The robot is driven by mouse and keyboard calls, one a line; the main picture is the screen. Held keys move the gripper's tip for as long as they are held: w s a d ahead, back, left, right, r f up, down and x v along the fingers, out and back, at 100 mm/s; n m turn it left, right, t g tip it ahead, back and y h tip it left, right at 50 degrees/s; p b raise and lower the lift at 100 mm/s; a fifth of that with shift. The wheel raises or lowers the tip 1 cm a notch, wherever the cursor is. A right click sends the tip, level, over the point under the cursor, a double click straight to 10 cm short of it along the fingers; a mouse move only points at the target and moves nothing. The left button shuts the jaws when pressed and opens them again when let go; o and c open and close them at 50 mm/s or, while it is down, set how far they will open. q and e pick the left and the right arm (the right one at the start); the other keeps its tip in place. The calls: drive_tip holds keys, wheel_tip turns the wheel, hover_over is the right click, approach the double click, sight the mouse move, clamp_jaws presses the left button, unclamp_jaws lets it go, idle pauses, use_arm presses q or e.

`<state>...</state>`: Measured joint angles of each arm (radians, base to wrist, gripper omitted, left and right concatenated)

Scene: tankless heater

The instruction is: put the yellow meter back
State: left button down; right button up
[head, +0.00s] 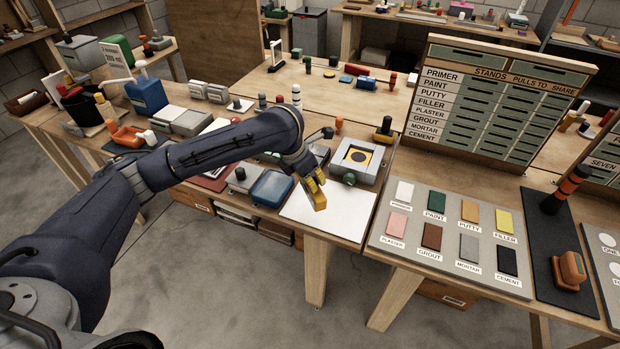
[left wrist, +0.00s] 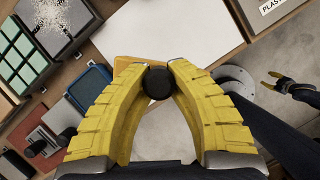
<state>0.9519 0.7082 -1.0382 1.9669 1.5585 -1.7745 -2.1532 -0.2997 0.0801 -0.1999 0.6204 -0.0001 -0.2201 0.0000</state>
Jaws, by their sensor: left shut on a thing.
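My left gripper (head: 315,188) has yellow fingers and hangs over the white sheet (head: 345,222) at the front of the bench. In the left wrist view, its fingertips (left wrist: 157,82) close on a round black knob (left wrist: 157,84). A yellow piece (left wrist: 126,66), likely the yellow meter, shows just behind the knob; most of it is hidden by the fingers. It looks to be above the sheet, but I cannot tell the gap. My right gripper (left wrist: 272,80) shows small at the right of the left wrist view, its yellow fingers apart and empty.
A board of colour samples (head: 448,236) lies to the right, with an upright label board (head: 490,105) behind. Small tools crowd the bench.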

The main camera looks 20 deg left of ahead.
use_arm(q)
drive_tip(key=shift+a+f, duration=0.1)
drive_tip(key=shift+f, duration=2.9)
drive_tip(key=shift+f, duration=0.55)
drive_tip(key=c, duration=1.3)
unclamp_jaws()
drive_tip(key=shift+r, duration=0.1)
drive_tip(key=v, duration=1.1)
drive_tip(key=shift+s+a+r, duration=0.15)
drive_tip(key=shift+s+r, duration=0.1)
drive_tip(key=shift+r, duration=0.05)
